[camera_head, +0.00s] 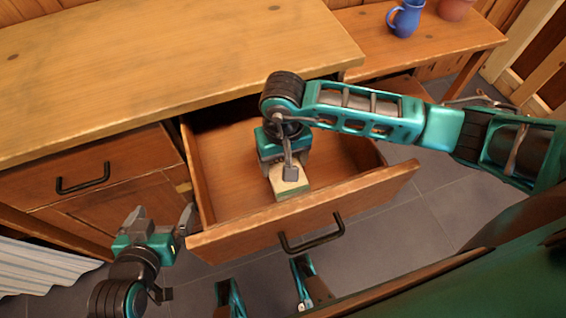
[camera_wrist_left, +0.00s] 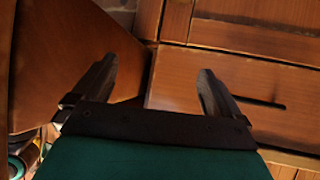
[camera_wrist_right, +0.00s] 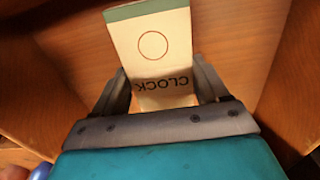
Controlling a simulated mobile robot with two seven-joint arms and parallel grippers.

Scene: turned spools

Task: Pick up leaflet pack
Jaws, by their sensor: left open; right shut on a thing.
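The leaflet pack (camera_head: 293,191) is a small cream block with a green band, inside the open drawer. In the right wrist view the pack (camera_wrist_right: 155,45) shows a printed circle and the word CLOCK, upside down. My right gripper (camera_head: 289,172) reaches down into the drawer and is shut on the pack, with a finger on each side of it. Whether the pack touches the drawer floor, I cannot tell. My left gripper (camera_head: 162,217) is open and empty, outside the drawer near its front left corner; its fingers also show in the left wrist view (camera_wrist_left: 157,75).
The wooden drawer (camera_head: 235,192) is pulled out below the wooden counter (camera_head: 170,60), its walls standing around my right gripper. A closed drawer (camera_head: 95,175) is at its left. A blue jug (camera_head: 405,18) and a terracotta pot (camera_head: 455,9) stand at the back right.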

